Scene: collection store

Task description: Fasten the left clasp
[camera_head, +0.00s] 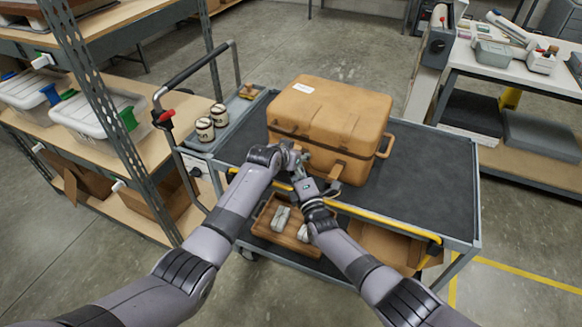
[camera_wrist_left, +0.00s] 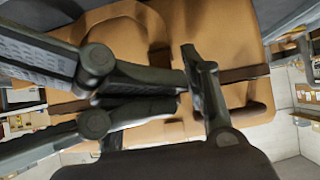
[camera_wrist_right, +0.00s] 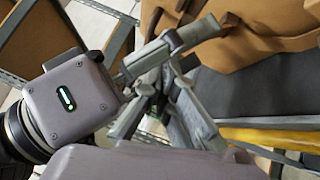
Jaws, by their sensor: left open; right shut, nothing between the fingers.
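A tan case (camera_head: 325,112) stands with its lid down on the cart; a dark band runs along its seam. The right clasp (camera_head: 337,170) shows as a tan tab on its front. The left clasp is hidden behind my grippers in the head view, so its state cannot be told. My left gripper (camera_head: 297,157) is open at the left part of the case front. Its fingers (camera_wrist_left: 187,88) cross the dark band in the left wrist view; contact is unclear. My right gripper (camera_head: 302,172) is shut and empty, just below the left one. Its fingers (camera_wrist_right: 160,85) show beside the case.
The cart's dark top (camera_head: 430,185) is clear right of the case. Two banded jars (camera_head: 205,129) stand at its left end. A wooden tray (camera_head: 285,232) with grey items sits on the lower level. Shelving (camera_head: 95,75) stands left, a workbench (camera_head: 540,75) right.

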